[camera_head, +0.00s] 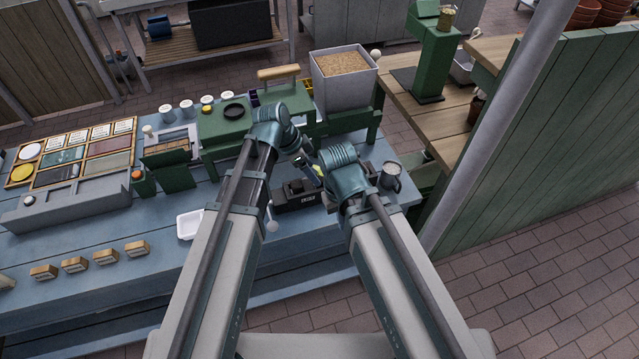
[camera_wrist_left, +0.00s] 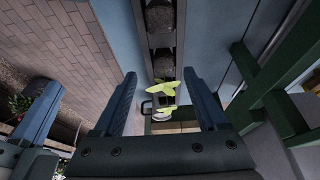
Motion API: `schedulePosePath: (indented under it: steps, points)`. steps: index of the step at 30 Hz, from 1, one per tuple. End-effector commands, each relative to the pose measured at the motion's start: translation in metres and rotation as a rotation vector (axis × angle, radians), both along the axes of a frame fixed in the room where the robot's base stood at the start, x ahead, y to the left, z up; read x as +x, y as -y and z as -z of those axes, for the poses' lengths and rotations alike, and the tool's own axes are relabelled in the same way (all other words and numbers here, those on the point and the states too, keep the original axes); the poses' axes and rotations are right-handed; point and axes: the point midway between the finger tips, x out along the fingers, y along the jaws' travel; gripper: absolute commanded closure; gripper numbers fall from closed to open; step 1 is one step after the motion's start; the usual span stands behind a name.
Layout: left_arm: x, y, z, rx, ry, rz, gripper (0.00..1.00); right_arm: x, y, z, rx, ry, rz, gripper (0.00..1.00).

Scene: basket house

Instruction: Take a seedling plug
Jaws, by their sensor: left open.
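A seedling with yellow-green leaves (camera_wrist_left: 163,88) shows in the left wrist view between the spread fingertips of my left gripper (camera_wrist_left: 160,80). The gripper is open, and I see no finger closed on the seedling. Dark round soil plugs (camera_wrist_left: 161,66) sit in a row in a narrow dark tray, beyond the fingertips. In the head view, my left gripper (camera_head: 308,165) is over the dark tray (camera_head: 296,196) at the bench's right part, partly hidden by the arms. My right arm's wrist is close beside it; its fingers are hidden or unclear.
A grey mug (camera_head: 389,176) stands close right of the right wrist. A white dish (camera_head: 189,224) and small labelled blocks (camera_head: 75,265) lie on the blue bench (camera_head: 120,220). Behind are a green stand (camera_head: 222,122) and a grain-filled bin (camera_head: 345,85). A green partition borders the right.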

Motion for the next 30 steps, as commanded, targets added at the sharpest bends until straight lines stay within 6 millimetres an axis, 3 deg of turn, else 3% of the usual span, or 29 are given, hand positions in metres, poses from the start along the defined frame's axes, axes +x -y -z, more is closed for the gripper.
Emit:
schedulePosePath:
  steps: [9,19,30]
  points:
    - [0.012,0.016,0.040,0.000,0.000,0.001,0.25,0.000,0.000,0.040,0.000,0.000,0.000,1.00]
    - [0.012,0.019,0.041,0.000,0.000,0.000,0.27,0.000,0.000,0.041,0.000,0.000,0.000,1.00]
    - [0.012,0.018,0.041,0.000,0.000,0.000,0.94,0.000,0.000,0.041,0.000,0.000,0.000,1.00]
